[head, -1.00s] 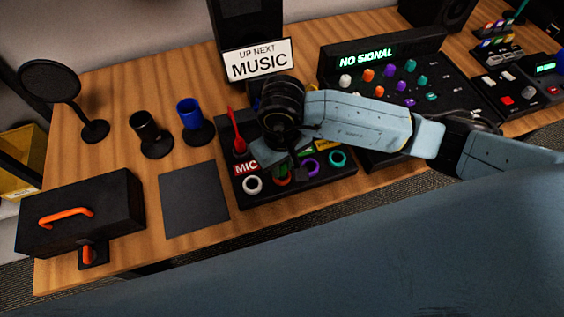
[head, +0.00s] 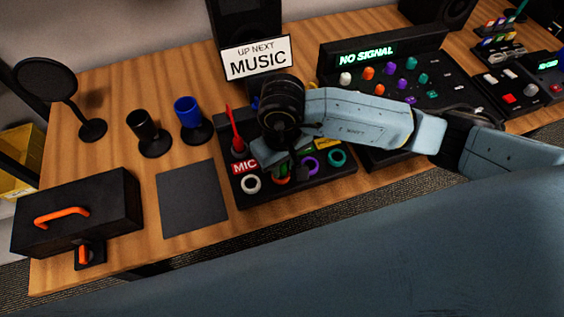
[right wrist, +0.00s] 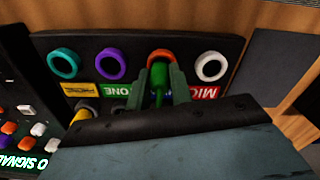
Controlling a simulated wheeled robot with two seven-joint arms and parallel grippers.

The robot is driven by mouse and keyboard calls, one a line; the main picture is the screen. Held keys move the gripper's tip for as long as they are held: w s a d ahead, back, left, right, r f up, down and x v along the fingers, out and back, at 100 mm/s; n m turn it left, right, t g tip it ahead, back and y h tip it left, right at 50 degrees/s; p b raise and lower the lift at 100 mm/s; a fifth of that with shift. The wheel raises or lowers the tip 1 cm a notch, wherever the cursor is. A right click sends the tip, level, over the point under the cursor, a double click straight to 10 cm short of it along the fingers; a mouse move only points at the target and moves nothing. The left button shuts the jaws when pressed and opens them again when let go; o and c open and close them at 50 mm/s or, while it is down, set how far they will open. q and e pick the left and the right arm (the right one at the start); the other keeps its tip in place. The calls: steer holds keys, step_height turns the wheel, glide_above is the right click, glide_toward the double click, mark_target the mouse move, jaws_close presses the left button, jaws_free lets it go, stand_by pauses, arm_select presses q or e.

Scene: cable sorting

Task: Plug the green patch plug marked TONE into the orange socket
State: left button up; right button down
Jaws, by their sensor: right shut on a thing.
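My right gripper (right wrist: 162,94) is shut on the green plug (right wrist: 158,76), which stands between its two fingers in the right wrist view. The plug's end overlaps the opening of the orange socket (right wrist: 152,53); I cannot tell how deep it sits. In the head view my right gripper (head: 277,161) is low over the black socket board (head: 310,193), and it hides most of the green plug and orange socket. The green label (right wrist: 118,89), partly hidden, reads "ONE" upside down. My left gripper is not in view.
White (right wrist: 211,66), purple (right wrist: 111,64) and teal (right wrist: 63,63) sockets flank the orange one. A red plug (head: 235,133) stands behind the MIC label (head: 244,167). The NO SIGNAL mixer (head: 390,85) is right of the board; a dark mat (head: 192,199) lies left.

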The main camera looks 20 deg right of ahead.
steer(key=shift+d+f, duration=0.1)
steer(key=shift+f, duration=0.2)
steer(key=c, duration=0.7)
jaws_free()
steer(key=shift+a+r+p, duration=0.25)
steer(key=shift+r+p, duration=0.25)
steer(key=shift+r, duration=0.8)
steer(key=shift+r+p, duration=1.05)
steer(key=shift+r, duration=1.3)
